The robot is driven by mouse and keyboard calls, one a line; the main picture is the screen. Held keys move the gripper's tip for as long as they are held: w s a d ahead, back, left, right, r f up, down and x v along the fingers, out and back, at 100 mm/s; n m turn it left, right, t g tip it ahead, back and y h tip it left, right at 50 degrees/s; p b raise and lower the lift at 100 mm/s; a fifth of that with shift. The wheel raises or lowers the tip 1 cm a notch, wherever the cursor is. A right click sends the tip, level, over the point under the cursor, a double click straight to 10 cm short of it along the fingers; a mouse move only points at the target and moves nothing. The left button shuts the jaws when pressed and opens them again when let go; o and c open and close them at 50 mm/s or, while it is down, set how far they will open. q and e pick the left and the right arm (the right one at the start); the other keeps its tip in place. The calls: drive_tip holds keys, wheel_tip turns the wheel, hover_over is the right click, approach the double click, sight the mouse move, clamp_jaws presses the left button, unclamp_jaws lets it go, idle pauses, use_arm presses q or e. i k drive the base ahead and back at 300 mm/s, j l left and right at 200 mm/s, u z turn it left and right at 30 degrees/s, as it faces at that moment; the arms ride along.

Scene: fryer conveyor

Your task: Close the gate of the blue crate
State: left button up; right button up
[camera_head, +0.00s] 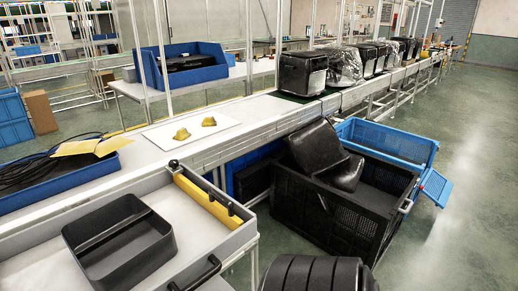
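The blue crate (385,136) stands on the floor at right of centre, behind a black crate that hides much of its near side. Its blue gate (436,187) hangs open at the right end, tilted outward and down, away from the crate's wall. Neither of my grippers shows in the head view, so I cannot see whether they are open or shut.
The black crate (325,215) holds black fryer parts (322,145) that stick up above its rim. A conveyor (215,145) with black fryers (302,72) runs behind the crates. A grey-walled table with a black tray (118,242) stands at lower left. The floor (470,235) at right is clear.

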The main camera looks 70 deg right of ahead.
sight(441, 201)
drive_tip(key=z, duration=3.3)
drive_tip(key=i+l+z, duration=0.35)
drive_tip(key=i+z, duration=0.15)
drive_tip(key=i, duration=0.15)
drive_tip(key=i+l+z, duration=0.2)
drive_tip(key=i, duration=0.8)
drive_tip(key=i+z, duration=0.2)
drive_tip(key=i, duration=0.75)
drive_tip(key=i+l+u, duration=0.1)
drive_tip(key=i+u, duration=0.35)
drive_tip(key=i+l+u, duration=0.25)
drive_tip(key=i+u, duration=0.2)
drive_tip(key=i+l+u, duration=0.7)
drive_tip(key=l+u, duration=0.2)
